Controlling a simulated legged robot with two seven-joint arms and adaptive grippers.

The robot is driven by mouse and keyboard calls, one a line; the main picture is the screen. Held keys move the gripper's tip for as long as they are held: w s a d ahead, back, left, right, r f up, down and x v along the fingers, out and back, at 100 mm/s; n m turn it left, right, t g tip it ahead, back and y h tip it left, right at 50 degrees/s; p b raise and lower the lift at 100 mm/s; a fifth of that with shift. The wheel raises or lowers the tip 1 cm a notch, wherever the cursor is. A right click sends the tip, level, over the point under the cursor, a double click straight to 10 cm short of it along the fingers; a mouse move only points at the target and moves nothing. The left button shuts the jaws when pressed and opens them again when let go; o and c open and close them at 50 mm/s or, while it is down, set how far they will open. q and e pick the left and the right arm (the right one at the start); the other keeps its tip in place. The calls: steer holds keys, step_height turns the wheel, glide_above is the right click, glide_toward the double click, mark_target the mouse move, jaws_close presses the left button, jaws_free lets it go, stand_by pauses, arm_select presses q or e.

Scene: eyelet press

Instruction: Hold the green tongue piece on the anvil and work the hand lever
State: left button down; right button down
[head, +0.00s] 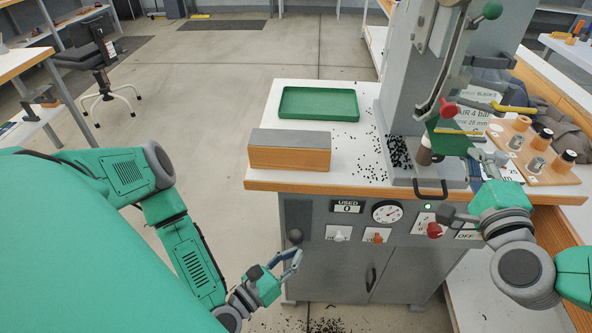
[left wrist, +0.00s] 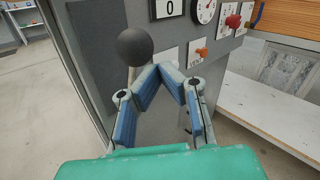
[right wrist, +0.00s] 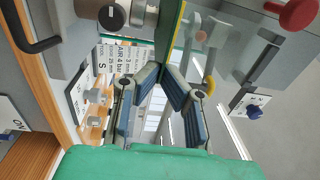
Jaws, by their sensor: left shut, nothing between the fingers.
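The green tongue piece (head: 448,143) is at the press head, and it shows edge-on in the right wrist view (right wrist: 175,38). My right gripper (head: 482,157) is shut on its edge, with the fingertips (right wrist: 164,72) pinching it. A brown post (head: 424,151) stands at the piece's left edge; whether the piece touches the anvil is hidden. My left gripper (head: 297,253) is shut and empty in front of the cabinet. A dark ball knob on a rod (head: 295,237) is beside its fingertips (left wrist: 160,68); the ball (left wrist: 135,46) is not gripped. I cannot tell whether it is the hand lever.
A green tray (head: 318,103) and a wood-and-grey block (head: 290,151) are on the bench. Black bits are scattered near the press. A wooden board (head: 540,158) with several parts stands right. The cabinet has a gauge (head: 387,212) and switches.

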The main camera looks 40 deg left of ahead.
mark_target(295, 242)
arm_select(q)
steer(key=shift+w+a+r, duration=0.4)
steer(key=shift+w+a, duration=0.05)
steer(key=shift+w, duration=0.2)
steer(key=shift+w+a+r, duration=0.4)
steer(key=shift+w, duration=0.2)
stand_by(2.0)
steer(key=shift+s, duration=0.1)
steer(key=shift+s+d+f, duration=0.5)
steer(key=shift+s+d, duration=0.1)
steer(key=shift+s, duration=0.15)
steer(key=shift+s+d+f, duration=0.45)
steer(key=shift+s+d, duration=0.1)
steer(key=shift+s, duration=0.2)
steer(key=s+d+f, duration=0.1)
steer(key=s, duration=0.1)
steer(key=s+d+f, duration=0.1)
steer(key=shift+s+d+f, duration=0.15)
steer(key=shift+s+d, duration=0.15)
steer(key=shift+s, duration=0.05)
stand_by(1.7)
steer(key=s+a, duration=0.1)
steer(key=s, duration=1)
steer(key=shift+s+f, duration=0.35)
steer(key=shift+s, duration=0.05)
